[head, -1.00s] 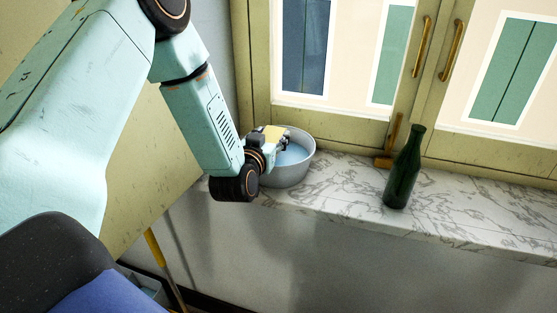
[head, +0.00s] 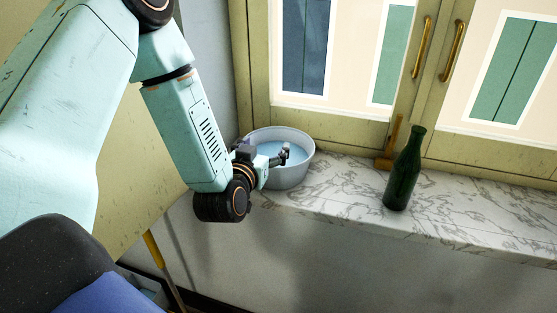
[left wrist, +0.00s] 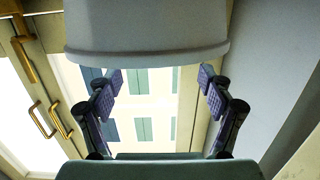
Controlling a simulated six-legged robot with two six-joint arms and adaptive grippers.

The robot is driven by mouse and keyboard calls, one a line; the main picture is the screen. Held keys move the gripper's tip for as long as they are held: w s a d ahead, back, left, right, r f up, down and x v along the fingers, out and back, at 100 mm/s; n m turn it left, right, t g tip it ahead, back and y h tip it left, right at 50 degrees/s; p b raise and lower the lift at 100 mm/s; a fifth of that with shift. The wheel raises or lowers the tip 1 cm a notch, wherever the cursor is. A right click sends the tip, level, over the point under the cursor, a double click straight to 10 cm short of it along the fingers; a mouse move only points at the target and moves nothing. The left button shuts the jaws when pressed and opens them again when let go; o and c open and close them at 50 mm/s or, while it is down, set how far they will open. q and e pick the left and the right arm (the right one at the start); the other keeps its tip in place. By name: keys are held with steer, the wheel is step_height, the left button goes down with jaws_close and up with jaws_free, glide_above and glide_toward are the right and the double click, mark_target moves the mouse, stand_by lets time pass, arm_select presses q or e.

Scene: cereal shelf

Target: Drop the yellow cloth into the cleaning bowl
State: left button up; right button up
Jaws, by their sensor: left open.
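The cleaning bowl (head: 294,175) is a round grey bowl with blue liquid in it, standing on the marble sill in the head view. Its pale outer wall (left wrist: 145,25) fills the top of the left wrist view. My left gripper (head: 268,154) is at the bowl's near left side, partly in front of its rim. In the left wrist view its two fingers (left wrist: 160,82) are spread apart with nothing between them. The yellow cloth does not show in either view now; the gripper and the bowl's near wall hide part of the inside. My right gripper is not in view.
A dark green bottle (head: 404,175) stands upright on the marble sill (head: 335,190), right of the bowl. A small wooden-handled tool (head: 393,145) leans at the window frame behind. The sill between bowl and bottle is clear.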

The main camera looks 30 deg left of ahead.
arm_select(q)
steer(key=v, duration=0.6)
steer(key=shift+s, duration=0.35)
steer(key=shift+d, duration=0.15)
steer(key=shift+s+r, duration=0.1)
steer(key=shift+s, duration=0.05)
